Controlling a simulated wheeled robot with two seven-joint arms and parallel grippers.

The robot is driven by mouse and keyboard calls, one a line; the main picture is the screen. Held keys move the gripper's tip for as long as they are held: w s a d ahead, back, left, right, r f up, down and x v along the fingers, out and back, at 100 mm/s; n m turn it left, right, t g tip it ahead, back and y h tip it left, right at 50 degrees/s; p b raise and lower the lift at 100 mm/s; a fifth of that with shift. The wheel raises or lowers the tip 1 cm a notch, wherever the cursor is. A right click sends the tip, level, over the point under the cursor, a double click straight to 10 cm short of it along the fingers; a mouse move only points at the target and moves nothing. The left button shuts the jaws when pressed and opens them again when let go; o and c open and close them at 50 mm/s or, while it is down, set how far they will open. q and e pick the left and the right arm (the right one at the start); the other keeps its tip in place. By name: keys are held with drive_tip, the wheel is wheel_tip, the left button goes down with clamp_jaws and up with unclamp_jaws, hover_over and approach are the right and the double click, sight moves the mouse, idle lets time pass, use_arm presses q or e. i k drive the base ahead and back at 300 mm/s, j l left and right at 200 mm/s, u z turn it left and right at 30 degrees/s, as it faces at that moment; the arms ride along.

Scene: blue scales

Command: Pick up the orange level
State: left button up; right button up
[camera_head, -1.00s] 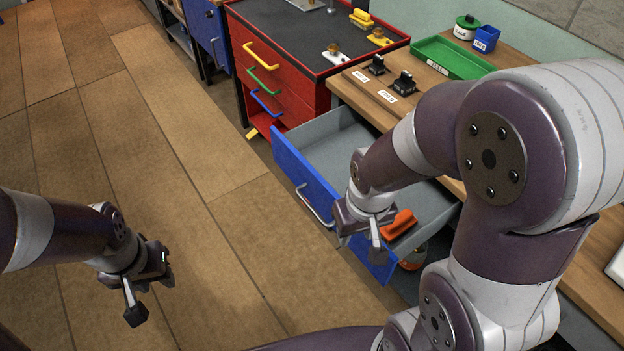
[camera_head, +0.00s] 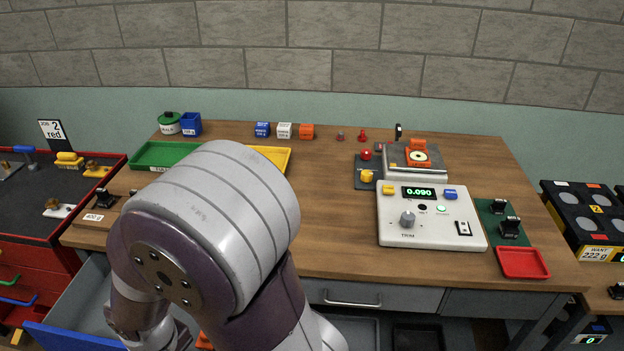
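A sliver of an orange object (camera_head: 203,342) shows at the bottom edge, beside my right arm, in the open blue-fronted drawer (camera_head: 72,337). Most of it is hidden, and I cannot tell from this sliver whether it is the level. My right arm's big joint covers much of the lower left. My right gripper (camera_head: 165,338) is at the bottom edge, low by the drawer and left of the orange sliver; its fingers are too hidden to tell open from shut. My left gripper is out of view.
The wooden bench (camera_head: 325,190) holds a white control box (camera_head: 430,215) reading 0.090, a scale (camera_head: 398,168) bearing an orange piece with a round face (camera_head: 418,152), small blocks, a green tray (camera_head: 160,155) and a red tray (camera_head: 523,262). A red cabinet (camera_head: 30,230) stands left.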

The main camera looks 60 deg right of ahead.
sight(416, 155)
drive_tip(key=l+z, duration=0.1)
drive_tip(key=z, duration=2.75)
drive_tip(key=i+l, duration=0.45)
drive_tip(key=l, duration=0.05)
